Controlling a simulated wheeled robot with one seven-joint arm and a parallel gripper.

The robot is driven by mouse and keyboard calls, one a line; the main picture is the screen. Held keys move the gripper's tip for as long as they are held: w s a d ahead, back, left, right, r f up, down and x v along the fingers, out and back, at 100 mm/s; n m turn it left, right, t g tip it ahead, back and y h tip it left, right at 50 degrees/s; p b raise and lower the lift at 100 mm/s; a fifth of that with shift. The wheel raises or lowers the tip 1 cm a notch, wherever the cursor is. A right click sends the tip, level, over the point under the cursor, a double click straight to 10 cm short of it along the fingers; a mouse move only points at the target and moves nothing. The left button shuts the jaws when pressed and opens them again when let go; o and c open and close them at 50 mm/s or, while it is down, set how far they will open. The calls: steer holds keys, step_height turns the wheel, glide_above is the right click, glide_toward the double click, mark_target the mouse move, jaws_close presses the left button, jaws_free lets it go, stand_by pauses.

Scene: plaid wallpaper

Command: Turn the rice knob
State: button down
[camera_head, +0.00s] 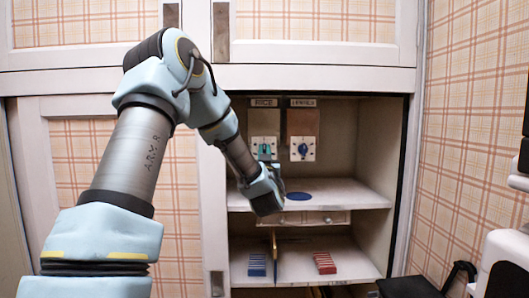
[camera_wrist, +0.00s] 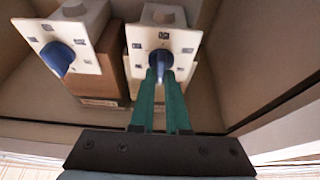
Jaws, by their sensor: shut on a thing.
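The rice dispenser (camera_head: 264,120), labelled RICE, hangs at the left inside the open cabinet. On its white dial plate (camera_head: 254,141) is a small blue knob (camera_wrist: 160,59), which the fingers mostly hide in the head view. My gripper (camera_wrist: 161,74) has its two green fingers closed on this knob from the front; the gripper also shows in the head view (camera_head: 265,152). The knob's pointer angle is hard to read between the fingers. The lentils dispenser (camera_head: 303,121), with its own blue knob (camera_head: 303,149), is just to the right; its knob is at the left in the wrist view (camera_wrist: 58,58).
A blue disc (camera_head: 299,196) lies on the shelf (camera_head: 345,193) below the dispensers. A blue striped block (camera_head: 257,264) and a red striped block (camera_head: 324,262) lie on the lower shelf. The cabinet's right side wall (camera_head: 377,145) and left door edge (camera_head: 213,200) bound the space.

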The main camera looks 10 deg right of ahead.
steer(key=shift+f+m+b, duration=0.1)
steer(key=shift+m+b, duration=0.2)
steer(key=shift+b, duration=0.1)
